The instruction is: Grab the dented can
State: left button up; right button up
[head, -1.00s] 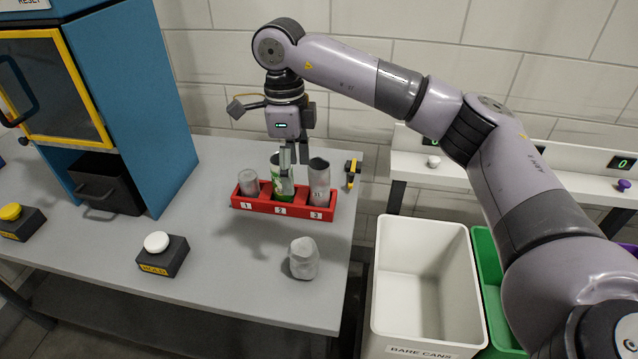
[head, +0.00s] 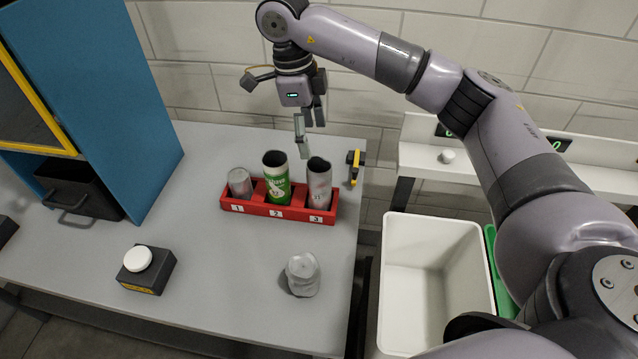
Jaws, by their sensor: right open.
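My right gripper (head: 308,142) is open and empty, above and behind the red rack (head: 262,208), well apart from the dented can. The rack has slots numbered 1, 2 and 3. My left gripper is not in view.
A white bin (head: 433,232) stands right of the table, with a green bin (head: 497,265) beside it. A black box with a white button (head: 138,258) sits front left. The blue machine (head: 120,100) with a dark drawer (head: 78,190) is at the left. A yellow and black item (head: 355,167) is right of the rack.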

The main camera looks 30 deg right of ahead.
aim_at(317, 164)
jog(key=f, duration=0.4)
jog(key=shift+s+d+f, duration=0.15)
jog(key=shift+d+f, duration=0.2)
jog(key=shift+f, duration=0.05)
jog(key=shift+s+d+f+p, duration=0.15)
jog(key=shift+f+p, duration=0.1)
jog(key=shift+f, duration=0.5)
jog(key=shift+d+f+p, duration=0.1)
jog(key=shift+f+p, duration=0.1)
jog(key=shift+f, duration=0.5)
jog(key=shift+s+f+p, duration=0.1)
jog(key=shift+f+p, duration=0.15)
jog(key=shift+p, duration=0.05)
jog(key=f+p, duration=0.1)
jog(key=f, duration=0.1)
jog(key=d+f+p, duration=0.1)
jog(key=f, duration=0.1)
jog(key=shift+s+f, duration=0.2)
jog(key=shift+f, duration=0.05)
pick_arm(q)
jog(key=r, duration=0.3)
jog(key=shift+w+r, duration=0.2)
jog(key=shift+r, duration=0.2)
pick_arm(e)
jog(key=shift+c, duration=0.6)
jog(key=c, duration=0.7)
jog(key=shift+c, duration=0.2)
